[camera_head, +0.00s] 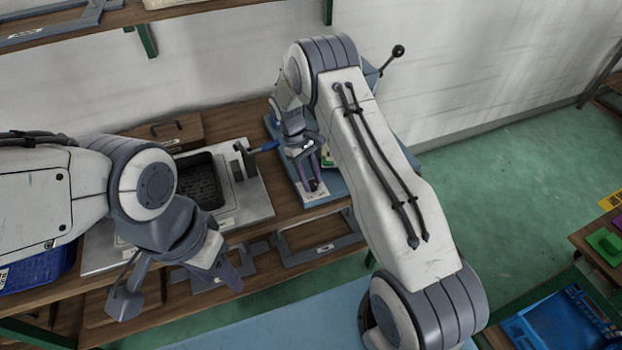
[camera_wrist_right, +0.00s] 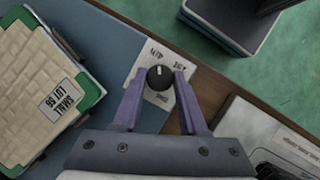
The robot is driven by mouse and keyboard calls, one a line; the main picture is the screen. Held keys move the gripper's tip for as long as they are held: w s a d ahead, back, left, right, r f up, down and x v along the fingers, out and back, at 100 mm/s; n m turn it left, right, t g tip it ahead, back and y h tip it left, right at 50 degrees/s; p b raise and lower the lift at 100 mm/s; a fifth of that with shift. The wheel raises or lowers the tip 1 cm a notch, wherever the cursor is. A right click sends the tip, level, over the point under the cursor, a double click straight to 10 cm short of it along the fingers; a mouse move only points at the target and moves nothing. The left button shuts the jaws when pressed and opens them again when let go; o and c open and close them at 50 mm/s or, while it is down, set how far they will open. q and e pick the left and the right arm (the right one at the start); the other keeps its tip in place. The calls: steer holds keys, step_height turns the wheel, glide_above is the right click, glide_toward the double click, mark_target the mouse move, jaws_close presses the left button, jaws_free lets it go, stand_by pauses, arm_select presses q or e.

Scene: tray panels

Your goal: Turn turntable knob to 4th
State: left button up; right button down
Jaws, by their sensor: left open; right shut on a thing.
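A round black knob (camera_wrist_right: 160,77) with a white pointer line sits on a white label plate (camera_wrist_right: 151,97) with dark lettering in the right wrist view. In the head view my right gripper (camera_head: 316,180) points down at the white plate at the front of the blue panel, and the knob is hard to make out there. My left gripper (camera_head: 175,290) is open and empty in front of the bench at the left.
A metal panel with a black recessed tray (camera_head: 200,180) and a blue-handled lever (camera_head: 262,147) stands left of my right gripper. Grey frames (camera_head: 320,240) lie along the bench's front.

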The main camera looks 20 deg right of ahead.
stand_by(0.3)
steer(key=shift+c, duration=2.2)
jaws_free()
steer(key=b+v, duration=0.1)
steer(key=v, duration=0.9)
steer(key=shift+r+b, duration=0.25)
steer(key=shift+b, duration=0.05)
steer(key=shift+a, duration=0.1)
steer(key=s+a+r+n+t+y, duration=0.1)
steer(key=s+a+r+t, duration=0.2)
steer(key=s+a+r, duration=0.9)
steer(key=s+a+f+n+t+y, duration=0.1)
steer(key=s+y, duration=0.1)
steer(key=s, duration=1.9)
steer(key=shift+s+a, duration=0.35)
